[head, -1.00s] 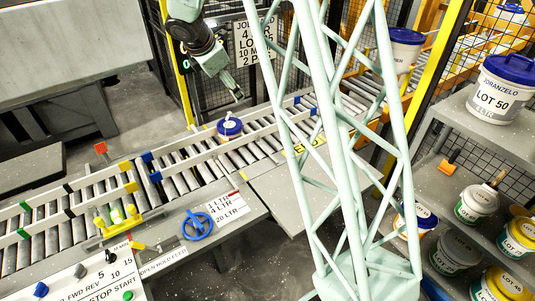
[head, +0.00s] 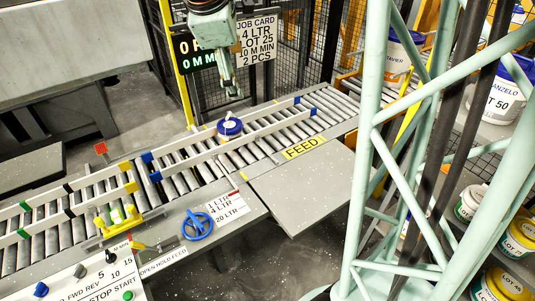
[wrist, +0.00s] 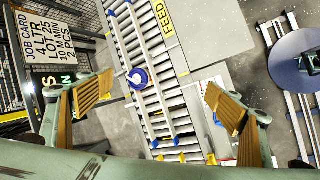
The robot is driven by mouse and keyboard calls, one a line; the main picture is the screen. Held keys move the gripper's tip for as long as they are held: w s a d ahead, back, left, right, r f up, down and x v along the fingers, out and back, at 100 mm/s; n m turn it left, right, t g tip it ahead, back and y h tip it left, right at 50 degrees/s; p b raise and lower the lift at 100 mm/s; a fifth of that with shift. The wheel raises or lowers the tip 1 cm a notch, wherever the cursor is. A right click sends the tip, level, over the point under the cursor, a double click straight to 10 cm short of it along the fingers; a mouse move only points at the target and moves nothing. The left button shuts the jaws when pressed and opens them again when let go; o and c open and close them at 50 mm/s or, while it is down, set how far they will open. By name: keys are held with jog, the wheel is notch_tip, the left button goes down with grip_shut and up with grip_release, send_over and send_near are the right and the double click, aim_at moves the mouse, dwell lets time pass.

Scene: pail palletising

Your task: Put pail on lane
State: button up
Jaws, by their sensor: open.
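A small white pail with a blue lid (head: 229,128) stands on the roller lane (head: 268,140) between two pale guide rails. In the wrist view the pail (wrist: 138,77) shows from above, between my fingers but well below them. My gripper (head: 232,93) hangs above and behind the pail in the head view, apart from it. In the wrist view my gripper (wrist: 163,104) is open, with its tan finger pads wide apart and nothing between them.
A job card (head: 258,39) hangs on the mesh fence behind. A grey plate (head: 305,190) by the FEED sign lies in front of the lane. A blue handwheel (head: 198,226) and a control panel (head: 85,283) are at front left. Several pails stand on shelves at right, partly behind my mast.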

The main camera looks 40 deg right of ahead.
jog(key=s+a+r+m+y, duration=0.1)
jog(key=s+a+m, duration=0.2)
jog(key=s, duration=0.9)
jog(key=s+a+r+m+y, duration=0.1)
jog(key=s+a+m+y, duration=0.1)
jog(key=s+a+m, duration=0.2)
jog(key=s+a+r+m+y, duration=0.1)
jog(key=s+a+m, duration=0.3)
jog(key=s, duration=1.6)
jog(key=a, duration=0.4)
jog(key=shift+s+a+r+y, duration=0.3)
jog(key=shift+a+r, duration=0.05)
jog(key=shift+r, duration=0.15)
